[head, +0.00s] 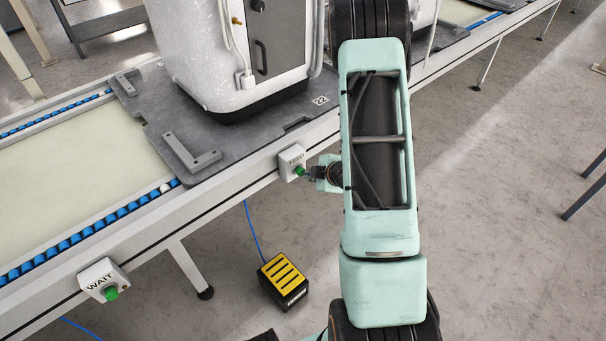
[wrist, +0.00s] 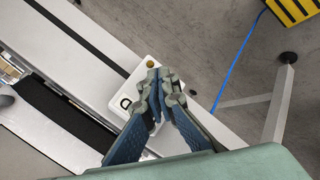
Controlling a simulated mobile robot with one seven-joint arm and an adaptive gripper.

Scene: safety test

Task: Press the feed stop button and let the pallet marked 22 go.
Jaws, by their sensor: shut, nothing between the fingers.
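The feed button box (head: 291,158) is a small white box on the conveyor's side rail, with a green button (head: 299,171) on its face. My gripper (head: 312,173) is shut and empty, its tips right at the green button; I cannot tell whether they touch. In the wrist view the shut fingertips (wrist: 166,84) lie over the white box (wrist: 146,80) and hide the button. The dark grey pallet (head: 215,168) bears the mark 22 (head: 320,100) on its near right corner. It sits on the conveyor and carries a large white cabinet (head: 230,60).
A second white box (head: 102,274) marked WAIT, with a green button (head: 111,293), is on the rail at lower left. A yellow-topped black pedal (head: 284,279) with a blue cable lies on the floor. The conveyor belt (head: 80,160) is bare left of the pallet.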

